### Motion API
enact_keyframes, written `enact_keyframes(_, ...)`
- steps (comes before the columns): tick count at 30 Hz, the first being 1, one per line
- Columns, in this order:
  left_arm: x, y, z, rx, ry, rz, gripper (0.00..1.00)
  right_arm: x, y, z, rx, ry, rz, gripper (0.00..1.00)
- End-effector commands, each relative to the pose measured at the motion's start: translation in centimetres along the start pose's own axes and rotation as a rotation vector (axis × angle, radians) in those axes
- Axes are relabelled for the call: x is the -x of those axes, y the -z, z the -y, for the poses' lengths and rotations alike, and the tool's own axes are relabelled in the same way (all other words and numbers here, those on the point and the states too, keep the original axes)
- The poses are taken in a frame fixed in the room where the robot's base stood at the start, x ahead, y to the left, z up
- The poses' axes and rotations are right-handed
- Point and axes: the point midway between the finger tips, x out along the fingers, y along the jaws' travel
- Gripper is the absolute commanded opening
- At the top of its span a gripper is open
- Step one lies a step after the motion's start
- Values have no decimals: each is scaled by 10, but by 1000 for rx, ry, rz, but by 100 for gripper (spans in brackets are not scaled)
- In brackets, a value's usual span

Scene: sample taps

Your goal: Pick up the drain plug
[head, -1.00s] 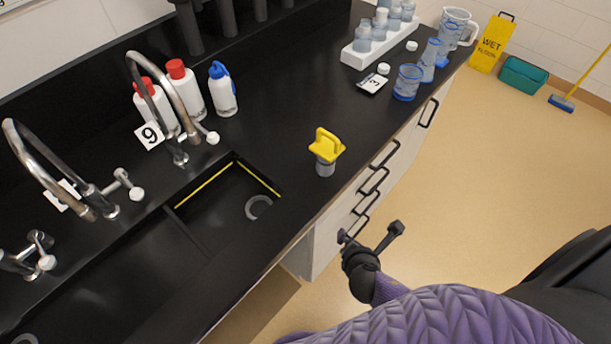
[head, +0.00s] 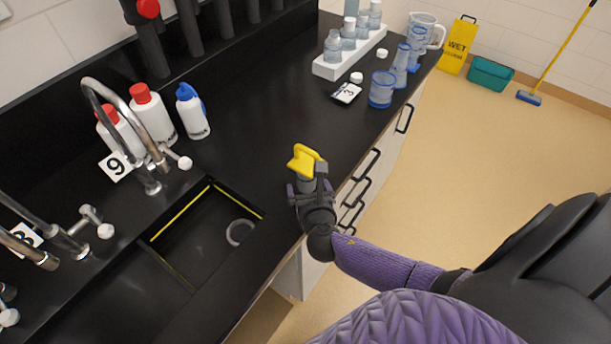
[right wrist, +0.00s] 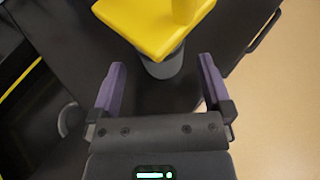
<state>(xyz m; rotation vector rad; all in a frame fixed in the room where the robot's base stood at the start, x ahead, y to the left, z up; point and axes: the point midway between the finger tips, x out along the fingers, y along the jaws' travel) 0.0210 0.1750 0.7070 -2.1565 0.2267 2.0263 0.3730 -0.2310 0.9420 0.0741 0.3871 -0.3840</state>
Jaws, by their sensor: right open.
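The drain plug (head: 303,160) stands upright on the black counter, to the right of the sink, with a yellow handle on top and a grey round body below. My right gripper (head: 307,180) is at its near side, open, and partly hides the grey body in the head view. In the right wrist view the two fingers (right wrist: 161,68) are spread apart, with the grey body (right wrist: 163,64) at the level of their tips, and no finger contact is visible. The yellow handle (right wrist: 150,22) rises above the fingers. My left gripper is out of view.
The sink (head: 205,235) with a grey ring in it lies left of the plug, with taps (head: 125,110) behind. Bottles (head: 152,115) stand at the back. A beaker (head: 381,90) and a white rack (head: 350,60) are farther along. Drawer handles (head: 365,175) line the counter front.

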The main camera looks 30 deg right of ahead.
Motion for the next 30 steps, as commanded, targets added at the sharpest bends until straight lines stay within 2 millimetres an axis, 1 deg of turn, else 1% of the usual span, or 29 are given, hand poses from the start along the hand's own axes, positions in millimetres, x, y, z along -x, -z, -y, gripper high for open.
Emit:
enact_keyframes(1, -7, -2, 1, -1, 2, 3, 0, -12, 1, 1, -1, 1, 2, 100)
enact_keyframes(3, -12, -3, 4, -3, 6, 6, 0, -27, 0, 2, 0, 2, 1, 100)
enact_keyframes(6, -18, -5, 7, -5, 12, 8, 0, -40, 0, 2, -2, 1, -1, 100)
enact_keyframes(8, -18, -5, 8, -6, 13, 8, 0, -42, -1, 2, -2, 0, -1, 100)
enact_keyframes(13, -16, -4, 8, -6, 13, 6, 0, -42, -2, 2, -2, 0, -1, 100)
enact_keyframes(14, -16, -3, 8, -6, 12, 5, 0, -42, -2, 2, -2, 0, -1, 96)
enact_keyframes(15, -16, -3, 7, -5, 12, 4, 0, -42, -2, 2, -2, 0, -2, 87)
enact_keyframes(17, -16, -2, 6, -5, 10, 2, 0, -42, -2, 2, -2, 0, -2, 75)
enact_keyframes(18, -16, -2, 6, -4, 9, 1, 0, -42, -2, 2, -2, 0, -2, 66)
enact_keyframes(23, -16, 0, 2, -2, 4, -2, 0, -41, -2, 2, -2, 0, -2, 32)
enact_keyframes(24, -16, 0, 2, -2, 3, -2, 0, -41, -2, 2, -2, 0, -2, 24)
enact_keyframes(26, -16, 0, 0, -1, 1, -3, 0, -41, -2, 2, -2, 0, -2, 11)
enact_keyframes(27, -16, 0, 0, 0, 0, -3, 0, -41, -2, 2, -2, 0, -2, 3)
enact_keyframes(28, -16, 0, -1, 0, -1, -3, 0, -41, -2, 2, -2, 0, -2, 0)
enact_keyframes(30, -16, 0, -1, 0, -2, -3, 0, -41, -2, 1, -2, 0, -1, 0)
